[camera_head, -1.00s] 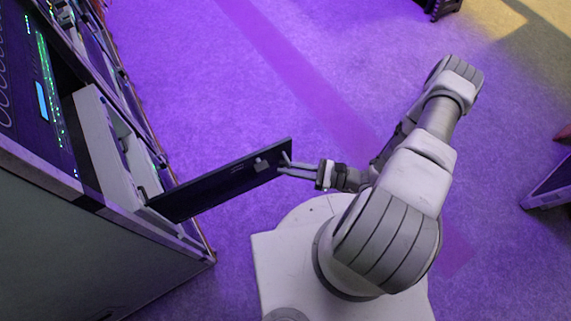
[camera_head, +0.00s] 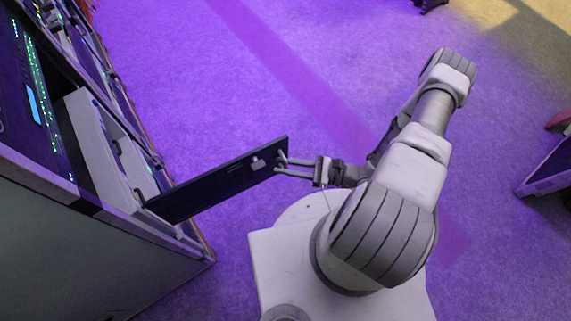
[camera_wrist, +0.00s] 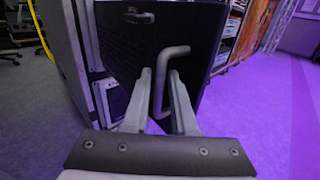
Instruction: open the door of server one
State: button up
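The door (camera_head: 215,185) is a thin dark panel. It stands swung out, at a wide angle, from a pale server case (camera_head: 92,150) in the rack at the left. In the wrist view the door's dark face (camera_wrist: 125,50) fills the middle, with a grey bar handle (camera_wrist: 172,52) on it. My gripper (camera_head: 281,166) is at the door's free end. In the wrist view its two fingers (camera_wrist: 160,75) are apart, with the lower part of the handle between them and a gap to the right finger. Whether the left finger touches the handle is unclear.
The rack (camera_head: 60,240) with lit green indicators stands at the left. A latch-like fitting (camera_wrist: 137,16) shows high on the door in the wrist view. Purple floor (camera_head: 220,90) is open beyond the door. A dark box (camera_head: 550,170) stands at the far right.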

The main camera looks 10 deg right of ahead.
jog(key=b+v, duration=0.4)
jog(key=v, duration=1.3)
jog(key=shift+d, duration=0.2)
